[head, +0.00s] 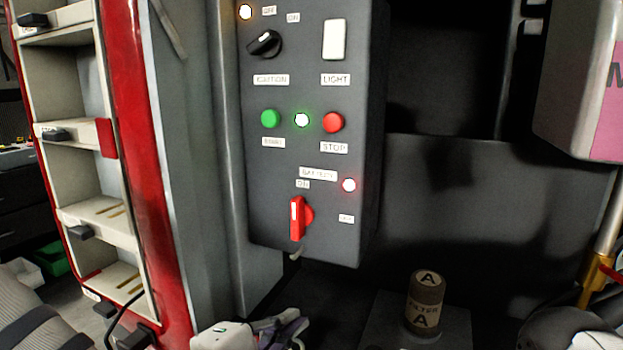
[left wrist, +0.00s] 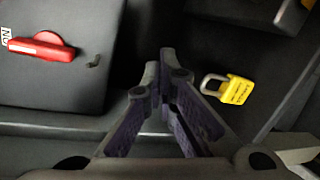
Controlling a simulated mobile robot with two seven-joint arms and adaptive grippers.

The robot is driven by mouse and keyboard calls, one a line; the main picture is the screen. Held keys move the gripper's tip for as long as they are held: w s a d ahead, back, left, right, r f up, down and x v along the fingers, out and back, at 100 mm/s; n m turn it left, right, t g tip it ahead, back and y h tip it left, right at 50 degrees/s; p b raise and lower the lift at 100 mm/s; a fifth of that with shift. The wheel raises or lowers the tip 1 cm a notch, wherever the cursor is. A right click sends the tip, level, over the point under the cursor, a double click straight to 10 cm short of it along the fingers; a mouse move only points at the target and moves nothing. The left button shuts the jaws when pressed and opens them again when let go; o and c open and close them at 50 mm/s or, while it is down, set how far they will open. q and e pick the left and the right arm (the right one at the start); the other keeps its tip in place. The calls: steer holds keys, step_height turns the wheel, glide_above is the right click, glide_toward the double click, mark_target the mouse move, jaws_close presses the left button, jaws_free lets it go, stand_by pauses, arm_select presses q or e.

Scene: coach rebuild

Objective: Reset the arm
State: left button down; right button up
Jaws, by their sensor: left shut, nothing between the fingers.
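My left gripper (head: 292,322) is low in the head view, below the grey control box (head: 275,225) and apart from it. In the left wrist view the fingertips of my left gripper (left wrist: 164,75) meet with nothing between them. The red battery switch (head: 297,217) on the box has its handle upright, toward the ON label. The red battery switch also shows in the left wrist view (left wrist: 40,47), left of the fingers. I cannot make out my right gripper.
A yellow padlock (left wrist: 236,90) lies right of the fingers in the left wrist view. A canister marked A (head: 426,305) stands on a dark block (head: 455,330). A shelf unit with a red edge (head: 140,150) is at left. A pink-sided box (head: 575,90) is at upper right.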

arm_select(q)
steer(key=s+a+f+m+g+y, duration=0.35)
steer(key=s+f+m+g, duration=0.4)
steer(key=s+f, duration=1.15)
steer(key=s+a+f+m+g+y, duration=0.1)
steer(key=s+a+f+m+g, duration=0.1)
steer(key=s, duration=0.4)
steer(key=s+a+f+m+g+y, duration=0.2)
steer(key=s+a+f+m+g, duration=0.1)
steer(key=s+a, duration=0.4)
steer(key=s+a+f+m+g+y+p, duration=0.1)
steer(key=s+a+f+m+g, duration=0.2)
steer(key=s+a, duration=0.2)
steer(key=shift+s+a+f, duration=0.15)
steer(key=shift+s+f, duration=0.25)
steer(key=shift+s, duration=0.6)
arm_select(e)
steer(key=shift+w+r+t, duration=0.4)
steer(key=shift+w+r, duration=0.4)
steer(key=shift+r, duration=0.05)
arm_select(q)
steer(key=shift+w, duration=0.1)
